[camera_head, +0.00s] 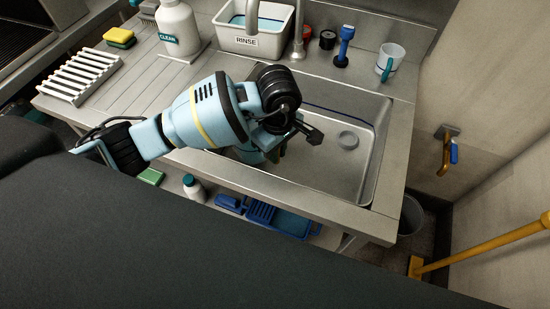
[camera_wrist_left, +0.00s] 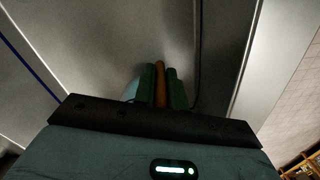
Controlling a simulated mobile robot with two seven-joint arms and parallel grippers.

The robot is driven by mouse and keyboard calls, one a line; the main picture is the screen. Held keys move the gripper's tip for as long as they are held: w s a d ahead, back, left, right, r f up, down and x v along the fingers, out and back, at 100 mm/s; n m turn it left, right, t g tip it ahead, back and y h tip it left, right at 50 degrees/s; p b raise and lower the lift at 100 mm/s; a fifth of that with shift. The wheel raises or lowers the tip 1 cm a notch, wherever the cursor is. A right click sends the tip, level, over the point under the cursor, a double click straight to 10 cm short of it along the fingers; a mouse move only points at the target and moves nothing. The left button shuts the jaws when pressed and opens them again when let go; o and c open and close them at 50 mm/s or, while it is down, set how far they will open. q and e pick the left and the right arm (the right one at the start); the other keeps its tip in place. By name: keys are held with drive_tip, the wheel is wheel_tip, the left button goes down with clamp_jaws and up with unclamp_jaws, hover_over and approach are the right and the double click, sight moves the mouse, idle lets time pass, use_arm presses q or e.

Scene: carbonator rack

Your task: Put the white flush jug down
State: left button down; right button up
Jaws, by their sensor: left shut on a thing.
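My left gripper (camera_head: 283,147) is over the left part of the sink basin, pointing down, with my wrist hiding much of it. In the left wrist view its two dark green fingers (camera_wrist_left: 162,86) are shut on an upright orange-brown bar (camera_wrist_left: 161,84), which looks like a handle. A pale rounded shape (camera_wrist_left: 131,91) shows just left of the fingers, mostly hidden; it seems to be the body of the held white flush jug. I cannot tell whether its base touches the basin floor. My right gripper is not in view.
The sink basin (camera_head: 330,172) has a round drain (camera_head: 347,139) and free floor on its right. Behind it stand a tap (camera_head: 298,40), a blue-handled tool (camera_head: 344,45) and a white mug with teal handle (camera_head: 391,57). A RINSE tub (camera_head: 248,42), CLEAN bottle (camera_head: 179,28) and white rack (camera_head: 80,75) stand left.

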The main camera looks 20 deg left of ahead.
use_arm(q)
drive_tip(key=shift+f, duration=0.35)
wheel_tip(320, 180, down, 4)
drive_tip(key=shift+r, duration=0.25)
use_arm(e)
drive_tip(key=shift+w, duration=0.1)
use_arm(q)
drive_tip(key=shift+f, duration=0.15)
drive_tip(key=c, duration=1.5)
unclamp_jaws()
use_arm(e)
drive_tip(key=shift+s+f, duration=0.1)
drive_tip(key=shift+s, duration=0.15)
use_arm(q)
drive_tip(key=shift+o, duration=0.2)
